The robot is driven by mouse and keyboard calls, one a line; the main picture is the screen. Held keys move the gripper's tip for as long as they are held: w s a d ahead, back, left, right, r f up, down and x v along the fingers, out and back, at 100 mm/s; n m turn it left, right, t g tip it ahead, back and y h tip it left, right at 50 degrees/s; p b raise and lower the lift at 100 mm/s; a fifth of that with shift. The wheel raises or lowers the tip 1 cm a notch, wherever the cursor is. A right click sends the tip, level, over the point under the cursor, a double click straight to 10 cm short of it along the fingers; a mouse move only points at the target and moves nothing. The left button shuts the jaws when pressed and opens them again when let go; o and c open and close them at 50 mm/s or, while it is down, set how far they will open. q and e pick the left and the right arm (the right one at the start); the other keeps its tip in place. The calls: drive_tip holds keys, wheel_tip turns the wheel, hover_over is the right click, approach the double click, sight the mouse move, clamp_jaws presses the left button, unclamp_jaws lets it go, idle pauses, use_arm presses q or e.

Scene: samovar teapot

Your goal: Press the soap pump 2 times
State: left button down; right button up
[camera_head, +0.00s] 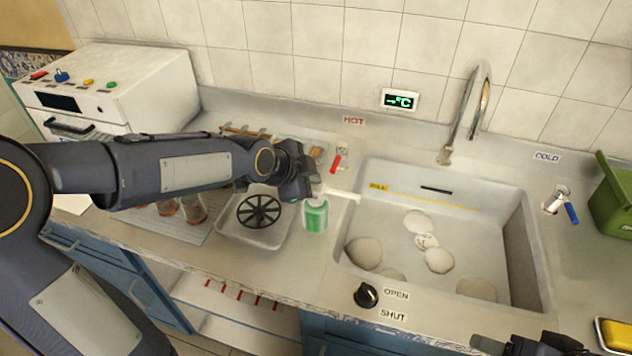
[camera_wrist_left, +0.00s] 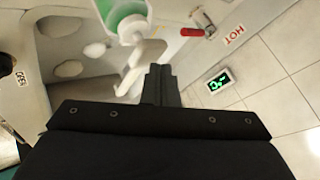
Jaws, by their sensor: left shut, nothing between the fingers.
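The soap pump is a bottle of green liquid (camera_head: 315,216) with a white pump head and a spout pointing right. It stands upright on the counter at the left edge of the sink. It also shows in the left wrist view as the green bottle (camera_wrist_left: 117,12) with its white pump head (camera_wrist_left: 135,30). My left gripper (camera_head: 306,186) is shut and empty, just above and beside the pump head; I cannot tell whether it touches. Its shut fingers (camera_wrist_left: 160,84) show in the left wrist view. Part of my right gripper (camera_head: 530,345) shows at the bottom edge, its fingers unclear.
The sink (camera_head: 530,250) holds several pale plates. A tray with a black wheel-like rack (camera_head: 259,211) and glasses (camera_head: 194,209) stand left of the bottle. A red-handled tap (camera_head: 336,163) is behind it. A black knob (camera_head: 366,295) is at the front. A green bin (camera_head: 612,200) stands right.

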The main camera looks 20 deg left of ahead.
use_arm(q)
drive_tip(key=shift+r, duration=0.4)
drive_tip(key=shift+r+p, duration=1.65)
drive_tip(key=shift+r, duration=0.95)
idle(0.6)
